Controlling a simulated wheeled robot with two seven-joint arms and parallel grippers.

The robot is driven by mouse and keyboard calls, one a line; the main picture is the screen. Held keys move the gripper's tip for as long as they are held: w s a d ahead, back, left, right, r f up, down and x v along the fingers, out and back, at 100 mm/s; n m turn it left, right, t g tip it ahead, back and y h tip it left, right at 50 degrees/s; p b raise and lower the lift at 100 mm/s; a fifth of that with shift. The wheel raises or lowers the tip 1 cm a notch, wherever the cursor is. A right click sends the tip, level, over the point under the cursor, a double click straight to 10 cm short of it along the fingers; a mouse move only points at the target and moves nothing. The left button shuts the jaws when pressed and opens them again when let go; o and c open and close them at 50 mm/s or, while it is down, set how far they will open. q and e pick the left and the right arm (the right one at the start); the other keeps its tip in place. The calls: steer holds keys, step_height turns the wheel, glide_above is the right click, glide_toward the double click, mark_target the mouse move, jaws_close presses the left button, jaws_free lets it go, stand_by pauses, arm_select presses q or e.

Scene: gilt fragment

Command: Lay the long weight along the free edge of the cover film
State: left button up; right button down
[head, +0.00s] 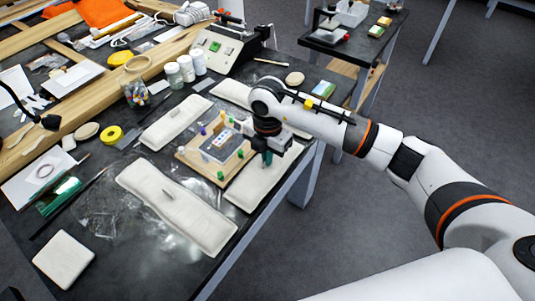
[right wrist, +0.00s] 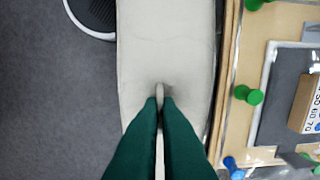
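A long off-white padded weight (head: 248,190) is along the right side of the wooden board, near the table edge. My right gripper (head: 267,158) points down over it. In the right wrist view its green fingers (right wrist: 160,102) are closed around the small grey upright tab (right wrist: 160,90) of the weight (right wrist: 165,45). I cannot tell whether the weight touches the table. The clear, wrinkled cover film (head: 97,210) shows around the front weight and reaches the board. The board (head: 187,157) carries a grey fragment panel and coloured pins. My left gripper is out of view.
Similar long weights lie at the board's front (head: 190,215), left (head: 178,122) and back (head: 232,92). Coloured pins, such as a green one (right wrist: 250,96), stand close beside the held weight. Jars (head: 186,68) and a tape roll (head: 111,133) stand farther left. Floor lies beyond the table edge.

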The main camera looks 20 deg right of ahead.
steer(key=c, duration=2.1)
jaws_free()
steer(key=shift+f, duration=0.3)
steer(key=o, duration=0.5)
steer(key=shift+c, duration=0.2)
steer(key=shift+r, duration=0.1)
steer(key=shift+r, duration=0.4)
step_height(320, 180, up, 12)
steer(key=b, duration=0.2)
